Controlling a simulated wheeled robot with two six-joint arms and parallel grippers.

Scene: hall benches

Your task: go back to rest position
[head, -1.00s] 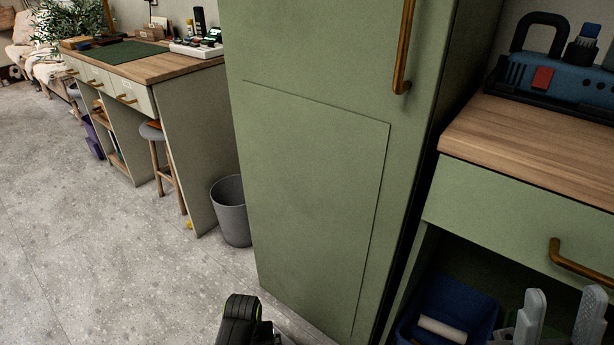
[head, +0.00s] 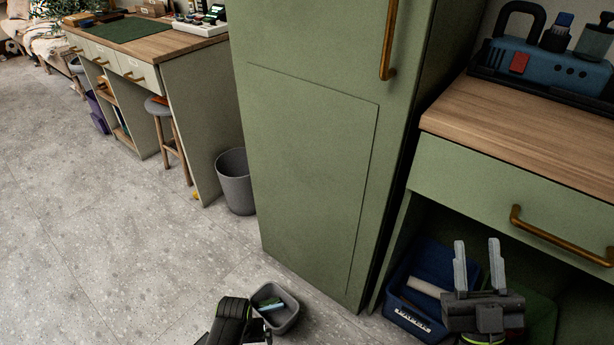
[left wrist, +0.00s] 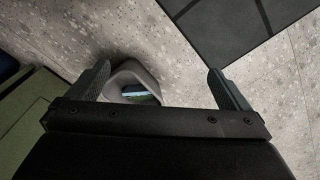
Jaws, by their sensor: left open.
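My right gripper (head: 478,243) stands upright at the lower right of the head view. Its two grey fingers are apart with nothing between them. It is in front of the open space under the bench drawer, by a blue crate (head: 432,262). My left gripper (left wrist: 160,72) shows in the left wrist view with its fingers wide apart and empty, over the stone floor. A small grey bin (left wrist: 152,76) with something green and blue in it lies below and beyond those fingers. In the head view, my black left arm is at the bottom, beside this bin (head: 291,318); its fingers are hidden.
A tall green cabinet (head: 310,180) stands in the middle. A grey waste bin (head: 235,185), a stool (head: 160,108) and another bench (head: 185,45) are at left. The left floor (head: 90,230) is clear.

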